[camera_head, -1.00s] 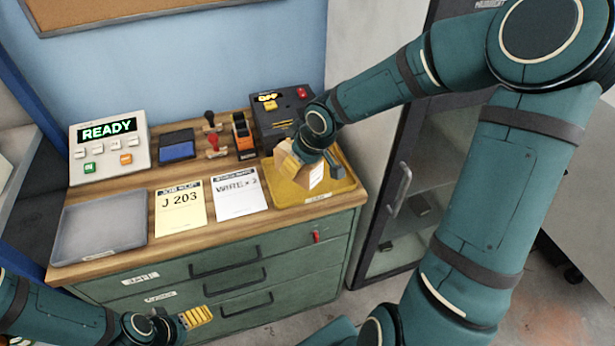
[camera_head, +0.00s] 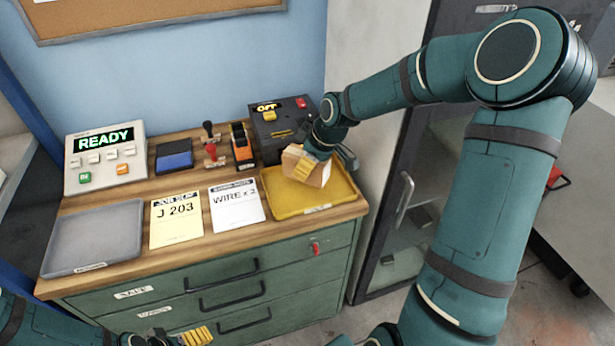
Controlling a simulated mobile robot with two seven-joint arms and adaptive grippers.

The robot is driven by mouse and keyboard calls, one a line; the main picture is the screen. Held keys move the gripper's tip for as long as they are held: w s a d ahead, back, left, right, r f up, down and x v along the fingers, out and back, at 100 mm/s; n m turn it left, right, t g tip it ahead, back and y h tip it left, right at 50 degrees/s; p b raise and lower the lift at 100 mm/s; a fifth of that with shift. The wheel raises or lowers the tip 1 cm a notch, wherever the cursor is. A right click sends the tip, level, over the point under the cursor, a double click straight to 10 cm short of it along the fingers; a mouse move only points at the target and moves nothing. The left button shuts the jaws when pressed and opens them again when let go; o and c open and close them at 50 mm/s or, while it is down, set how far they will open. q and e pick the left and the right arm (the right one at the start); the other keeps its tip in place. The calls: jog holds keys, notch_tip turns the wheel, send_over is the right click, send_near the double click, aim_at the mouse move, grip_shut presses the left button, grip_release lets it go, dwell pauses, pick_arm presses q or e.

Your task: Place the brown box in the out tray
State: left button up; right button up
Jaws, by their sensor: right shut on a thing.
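The brown box (camera_head: 293,160) is a small tan block in the grip of my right gripper (camera_head: 318,162). Its yellow finger pad lies against the near side of the box. The box is tilted over the back half of the yellow tray (camera_head: 287,206); I cannot tell whether it touches the tray floor. A grey tray (camera_head: 95,238) lies empty at the left of the bench. Both trays have front labels too small to read. My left gripper (camera_head: 185,338) is low at the bottom edge, in front of the drawers, partly cut off; its opening is unclear.
Between the trays lie a yellow job slip (camera_head: 177,222) and a white sheet (camera_head: 236,206). Behind them stand a READY panel (camera_head: 105,158), a blue ink pad (camera_head: 174,156), stamps (camera_head: 211,145), an orange-and-black device (camera_head: 242,146) and a dark OFF box (camera_head: 283,125). A glass-door cabinet (camera_head: 425,190) stands right.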

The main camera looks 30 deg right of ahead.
jog(key=shift+f+b, duration=0.4)
jog(key=shift+f, duration=1.4)
jog(key=shift+f, duration=0.15)
jog(key=o, duration=1.3)
jog(key=shift+o, duration=0.2)
jog(key=shift+r, duration=0.25)
jog(key=p+v, duration=0.3)
jog(key=v, duration=0.9)
